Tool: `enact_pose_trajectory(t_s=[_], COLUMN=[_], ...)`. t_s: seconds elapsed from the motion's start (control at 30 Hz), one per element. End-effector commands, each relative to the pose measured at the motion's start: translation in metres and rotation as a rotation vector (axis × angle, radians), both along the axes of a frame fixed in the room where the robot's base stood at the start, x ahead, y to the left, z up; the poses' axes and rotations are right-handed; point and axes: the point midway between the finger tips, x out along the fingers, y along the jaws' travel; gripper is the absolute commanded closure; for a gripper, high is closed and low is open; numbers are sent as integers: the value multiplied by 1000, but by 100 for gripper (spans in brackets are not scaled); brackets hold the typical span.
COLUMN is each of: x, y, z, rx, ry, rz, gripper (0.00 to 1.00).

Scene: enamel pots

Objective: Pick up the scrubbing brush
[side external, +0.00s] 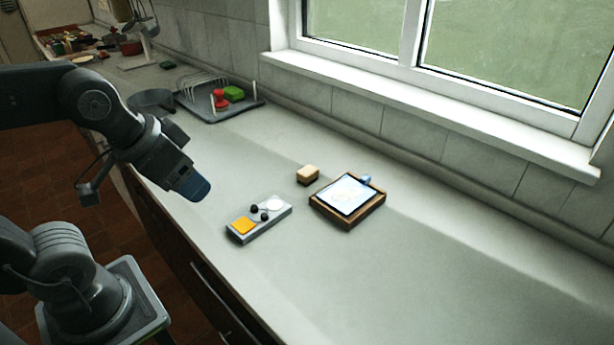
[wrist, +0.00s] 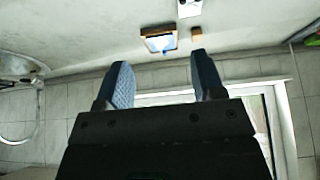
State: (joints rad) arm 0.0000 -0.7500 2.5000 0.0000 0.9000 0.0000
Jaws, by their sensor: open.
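The scrubbing brush (side external: 307,174) appears to be the small tan block with a darker underside, lying on the counter in the side view. In the wrist view a small brown shape (wrist: 196,31) just beyond the right fingertip may be the same brush, but it is too small to be sure. My gripper (side external: 192,188) is left of the brush in the side view, raised above the counter's front part and clear of it. In the wrist view my gripper (wrist: 163,75) has its two blue fingers wide apart with nothing between them.
A wooden tray (side external: 348,224) with a white and blue panel lies just right of the brush. A grey block (side external: 263,230) with a yellow square and dark knobs lies nearer the front edge. A dish rack (side external: 204,112) stands farther back. The right counter is clear.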

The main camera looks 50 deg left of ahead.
Motion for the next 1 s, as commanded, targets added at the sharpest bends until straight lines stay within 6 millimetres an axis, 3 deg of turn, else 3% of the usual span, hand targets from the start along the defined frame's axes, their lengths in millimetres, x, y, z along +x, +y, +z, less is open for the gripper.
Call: enact_pose_trajectory(t_s=[0.27,0.57,0.67,0.77,1.0], x=[0,5,22,52,144], y=[0,1,3,7,25], z=[0,4,14,27,43], rx=[0,-9,-39,-87,-210], ry=[0,7,32,73,176], rz=[0,21,88,205,556], gripper=[11,11,11,11,11])
